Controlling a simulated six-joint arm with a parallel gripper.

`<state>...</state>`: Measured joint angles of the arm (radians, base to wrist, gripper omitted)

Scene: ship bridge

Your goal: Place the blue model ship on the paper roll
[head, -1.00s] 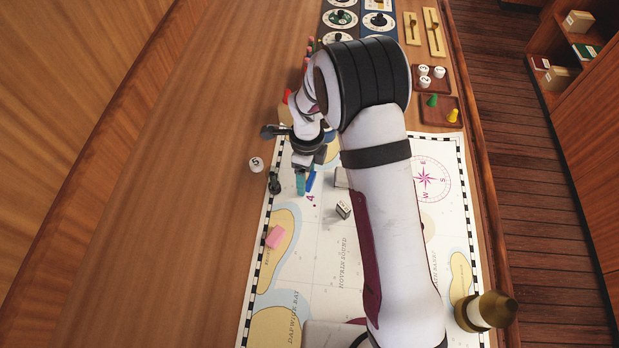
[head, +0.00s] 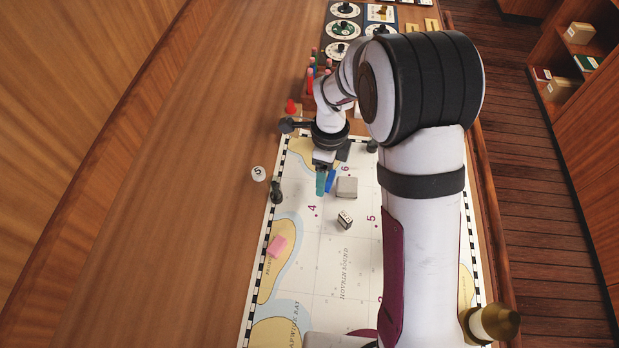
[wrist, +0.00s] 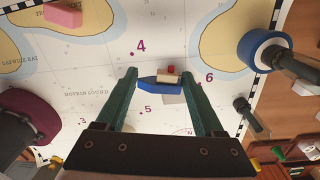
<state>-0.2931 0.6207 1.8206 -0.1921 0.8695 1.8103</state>
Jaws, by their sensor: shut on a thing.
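The blue model ship (wrist: 158,86), with a small red part on top, is held between the green fingers of my gripper (wrist: 160,76) in the wrist view. In the head view the ship (head: 330,180) shows as a blue strip beside the teal finger of my gripper (head: 324,182). A pale grey, rounded blocky thing (head: 347,187) lies on the chart just right of the ship. In the wrist view it (wrist: 174,99) is partly hidden behind the ship. It may be the paper roll; I cannot tell for sure.
A white numbered piece (head: 258,173) is left of the chart. A brass-and-white cylinder (head: 490,323) stands at lower right.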

